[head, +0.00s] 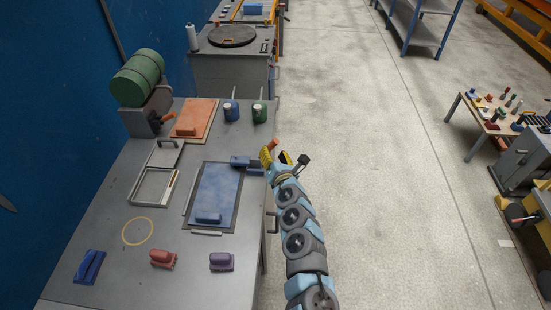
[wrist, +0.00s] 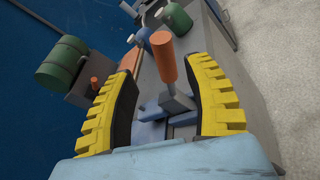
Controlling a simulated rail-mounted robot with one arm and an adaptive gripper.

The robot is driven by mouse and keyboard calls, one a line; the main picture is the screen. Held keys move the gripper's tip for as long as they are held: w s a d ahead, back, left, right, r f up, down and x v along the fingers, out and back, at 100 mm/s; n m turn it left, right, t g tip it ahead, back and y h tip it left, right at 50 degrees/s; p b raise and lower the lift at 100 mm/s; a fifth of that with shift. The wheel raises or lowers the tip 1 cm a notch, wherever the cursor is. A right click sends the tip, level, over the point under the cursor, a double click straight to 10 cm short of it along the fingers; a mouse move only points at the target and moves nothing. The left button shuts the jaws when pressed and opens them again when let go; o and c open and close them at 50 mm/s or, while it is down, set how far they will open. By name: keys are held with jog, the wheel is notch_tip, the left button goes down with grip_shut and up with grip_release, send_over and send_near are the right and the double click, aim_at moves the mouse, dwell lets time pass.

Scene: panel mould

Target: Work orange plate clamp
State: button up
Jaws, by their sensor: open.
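The plate clamp has an orange cylindrical handle (head: 272,145) and a blue body (head: 240,161) at the far right corner of the blue plate (head: 215,190), by the bench's right edge. In the wrist view the orange handle (wrist: 166,60) stands up from a grey lever, between my fingers in the picture. My gripper (head: 277,158) is open, just beside the handle at the bench's right edge. Its yellow ribbed fingers show on both sides of the handle in the wrist view, with visible gaps. Whether the handle is fully between the fingers in depth I cannot tell.
An orange plate (head: 202,109) with an orange block lies farther back, beside a green roller (head: 137,78). Blue (head: 231,110) and green (head: 260,114) pots stand near the clamp. A grey frame (head: 154,187) and several hand tools lie on the bench.

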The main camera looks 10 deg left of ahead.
jog(key=shift+v, duration=1.1)
